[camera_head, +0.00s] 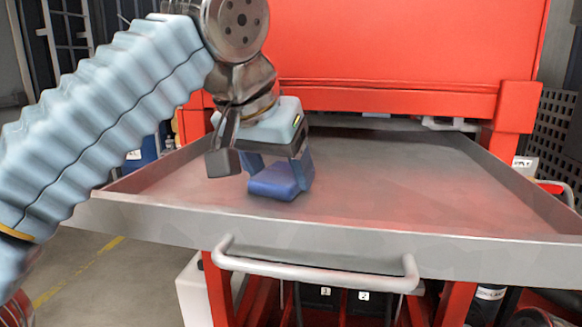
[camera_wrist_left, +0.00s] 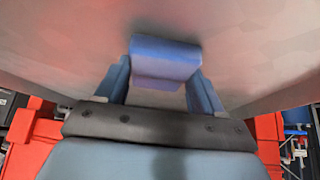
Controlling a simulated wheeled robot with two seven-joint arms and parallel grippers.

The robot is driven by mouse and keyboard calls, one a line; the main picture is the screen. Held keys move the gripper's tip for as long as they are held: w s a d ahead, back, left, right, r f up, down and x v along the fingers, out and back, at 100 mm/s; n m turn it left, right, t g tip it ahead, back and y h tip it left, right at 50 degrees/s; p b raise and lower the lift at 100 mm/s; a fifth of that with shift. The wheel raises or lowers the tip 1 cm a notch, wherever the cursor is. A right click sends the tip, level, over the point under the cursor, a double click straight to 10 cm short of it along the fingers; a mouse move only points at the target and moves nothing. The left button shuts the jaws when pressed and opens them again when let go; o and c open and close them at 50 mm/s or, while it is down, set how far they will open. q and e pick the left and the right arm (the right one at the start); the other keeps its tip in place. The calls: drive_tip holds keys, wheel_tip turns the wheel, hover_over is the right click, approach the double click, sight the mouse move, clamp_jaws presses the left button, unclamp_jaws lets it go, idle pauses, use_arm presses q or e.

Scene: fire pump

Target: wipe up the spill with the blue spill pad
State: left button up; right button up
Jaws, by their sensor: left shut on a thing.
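The blue spill pad (camera_head: 277,183) is a small blue block at the left-middle of the metal tray (camera_head: 400,180) in the head view. My left gripper (camera_head: 280,172) is shut on it from above, with a finger on each side. The pad appears to be at the tray's surface, but I cannot tell whether it touches. In the left wrist view the pad (camera_wrist_left: 165,60) sits between the fingertips. No clear outline of a spill shows on the tray; its surface has only reddish, blurry tints. My right gripper is out of view.
The tray has raised metal walls and a front handle (camera_head: 315,271). A red cabinet (camera_head: 400,45) rises behind it. The tray's right half is bare. A red frame (camera_head: 450,305) stands below, and a perforated panel (camera_head: 564,135) is at the far right.

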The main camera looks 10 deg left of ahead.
use_arm(q)
drive_tip(key=shift+a+r, duration=0.1)
drive_tip(key=shift+a, duration=1.1)
drive_tip(key=shift+w+d+r, duration=0.1)
drive_tip(key=shift+d+r, duration=0.05)
drive_tip(key=shift+r, duration=2.9)
